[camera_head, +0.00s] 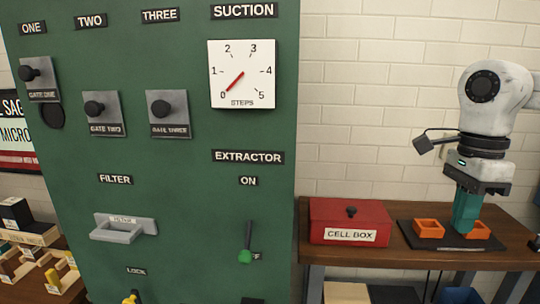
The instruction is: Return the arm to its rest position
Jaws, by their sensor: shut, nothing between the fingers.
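My gripper (466,228) hangs pointing down at the right of the view, at the end of my white and black arm. Its teal fingers are together with nothing seen between them. The fingertips are over or just in front of a black mat (445,244) on a wooden table, next to an orange open box (480,231) that they partly cover. I cannot tell whether the tips touch the mat or the box.
A second orange open box (429,228) stands on the mat. A red cell box (350,222) stands left of it on the wooden table (470,264). A green panel (165,165) with gate knobs, a suction dial (241,75), a filter handle (124,228) and an extractor lever (245,247) fills the left.

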